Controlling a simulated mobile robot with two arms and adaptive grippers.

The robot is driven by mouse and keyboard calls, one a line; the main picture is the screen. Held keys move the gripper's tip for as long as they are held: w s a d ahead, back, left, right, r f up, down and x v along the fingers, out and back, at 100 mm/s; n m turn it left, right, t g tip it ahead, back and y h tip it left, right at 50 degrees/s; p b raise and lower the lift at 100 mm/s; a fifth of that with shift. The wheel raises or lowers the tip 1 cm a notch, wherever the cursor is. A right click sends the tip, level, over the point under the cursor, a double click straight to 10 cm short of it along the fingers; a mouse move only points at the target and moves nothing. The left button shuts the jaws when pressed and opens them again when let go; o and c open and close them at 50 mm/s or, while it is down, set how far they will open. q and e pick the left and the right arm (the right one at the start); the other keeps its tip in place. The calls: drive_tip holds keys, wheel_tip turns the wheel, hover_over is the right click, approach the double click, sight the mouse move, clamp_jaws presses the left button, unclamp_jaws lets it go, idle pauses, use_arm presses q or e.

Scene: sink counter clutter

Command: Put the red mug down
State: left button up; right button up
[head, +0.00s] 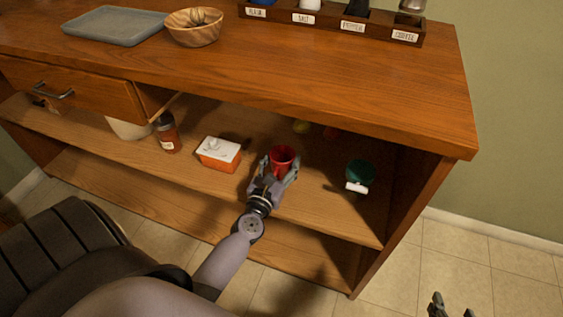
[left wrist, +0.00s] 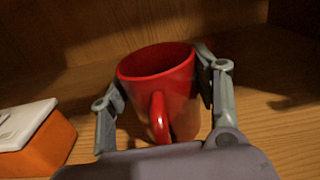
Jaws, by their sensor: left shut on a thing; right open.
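The red mug (head: 282,157) is on or just above the upper shelf under the counter top; I cannot tell if its base touches the wood. My left gripper (head: 277,171) is shut on the mug, its fingers on both sides. In the left wrist view the mug (left wrist: 160,85) looks roughly upright, with its handle toward the gripper palm and its opening showing. The left gripper's fingers (left wrist: 160,100) press on its sides there. My right gripper (head: 450,308) is open and empty at the bottom right, over the floor.
An orange box with a white lid (head: 219,153) stands left of the mug. A dark green item with a white part (head: 359,176) is to the right. A brown bottle (head: 167,132) stands farther left. The counter top (head: 300,75) overhangs the shelf (head: 320,205).

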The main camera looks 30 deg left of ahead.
use_arm(q)
drive_tip(key=o, duration=1.4)
